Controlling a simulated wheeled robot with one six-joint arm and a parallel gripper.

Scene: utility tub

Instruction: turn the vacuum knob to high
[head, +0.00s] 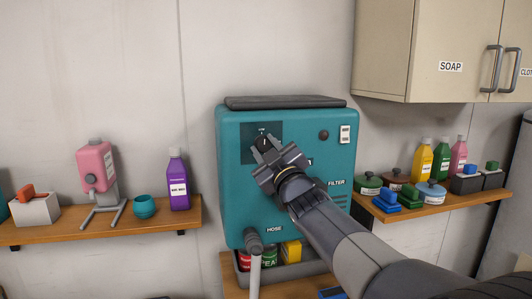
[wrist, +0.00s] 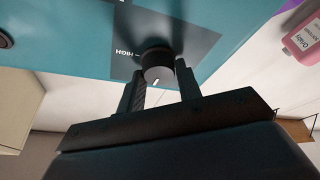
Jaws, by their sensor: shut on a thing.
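The teal vacuum unit (head: 228,180) is mounted on the wall, with a dark square dial plate (head: 249,136) at its upper left. My gripper (head: 265,146) is at this plate, and its fingers hide most of the knob in the head view. In the wrist view the round black knob (wrist: 157,58) sits between the two fingers of my gripper (wrist: 162,84), which are shut on it. A short white mark shows on the knob's face, slightly slanted. The word HIGH (wrist: 127,52) is printed on the plate, left of the knob in the wrist view.
A hose port (head: 253,240) and a bin of tins (head: 268,258) are below. A left shelf (head: 100,225) holds a pink dispenser and a purple bottle (head: 179,182). A right shelf (head: 440,207) holds bottles, tins and brushes under a SOAP cabinet (head: 400,50).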

